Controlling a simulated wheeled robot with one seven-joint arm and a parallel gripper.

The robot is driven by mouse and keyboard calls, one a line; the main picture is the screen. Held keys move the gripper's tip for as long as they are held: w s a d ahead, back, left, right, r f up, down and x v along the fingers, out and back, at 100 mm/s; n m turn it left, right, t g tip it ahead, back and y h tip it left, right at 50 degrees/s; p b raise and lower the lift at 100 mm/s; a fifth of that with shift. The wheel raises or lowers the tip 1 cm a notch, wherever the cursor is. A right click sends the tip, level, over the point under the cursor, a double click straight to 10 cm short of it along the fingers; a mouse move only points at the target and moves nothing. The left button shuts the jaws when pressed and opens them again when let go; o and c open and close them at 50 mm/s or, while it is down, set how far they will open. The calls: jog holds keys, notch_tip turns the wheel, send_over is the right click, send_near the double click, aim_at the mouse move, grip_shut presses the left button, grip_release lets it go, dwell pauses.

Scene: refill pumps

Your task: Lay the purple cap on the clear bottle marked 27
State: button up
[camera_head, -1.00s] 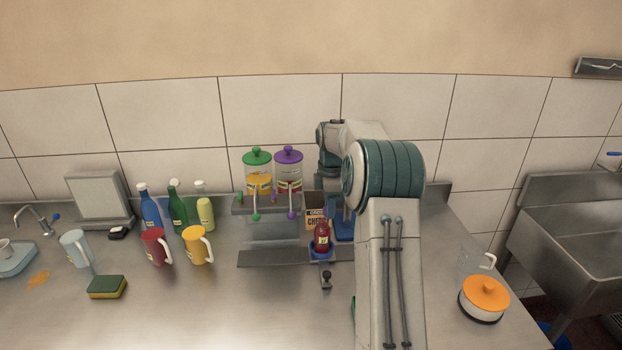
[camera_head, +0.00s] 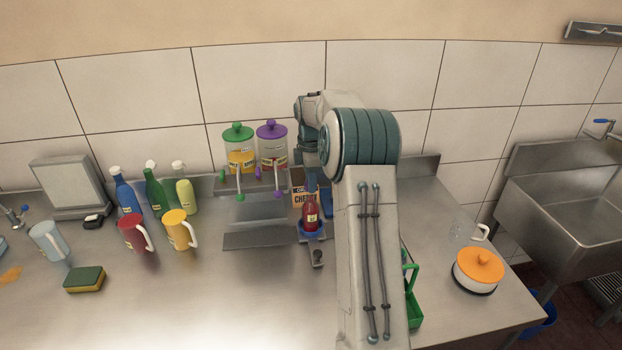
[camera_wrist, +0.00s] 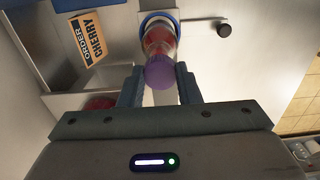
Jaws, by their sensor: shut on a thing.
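The purple cap (camera_wrist: 160,73) is between the fingertips of my gripper (camera_wrist: 160,80), which is shut on it. In the wrist view the cap overlaps the near end of a clear bottle (camera_wrist: 159,38) with red contents; I cannot tell whether they touch. The bottle stands upright in a blue ring holder (camera_wrist: 146,17). In the head view the red-filled bottle (camera_head: 310,217) stands on its blue holder (camera_head: 312,235), just below my gripper. My arm partly hides the gripper there, and the cap cannot be made out. The number 27 is not readable.
An order card reading CHERRY (camera_wrist: 86,38) stands beside the bottle. Dispensers with green (camera_head: 238,132) and purple (camera_head: 272,131) lids stand on a metal rack (camera_head: 262,209) to the left. A green caddy (camera_head: 413,310) and an orange-lidded pot (camera_head: 479,267) are right of my arm.

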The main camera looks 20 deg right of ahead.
jog(key=shift+r, duration=0.1)
jog(key=shift+f, duration=0.2)
jog(key=shift+f, duration=0.45)
jog(key=shift+f, duration=0.55)
dwell(1.3)
jog(key=o, duration=0.9)
jog(key=shift+c, duration=0.2)
jog(key=shift+r, duration=0.15)
notch_tip(320, 180, up, 7)
jog(key=p, duration=0.5)
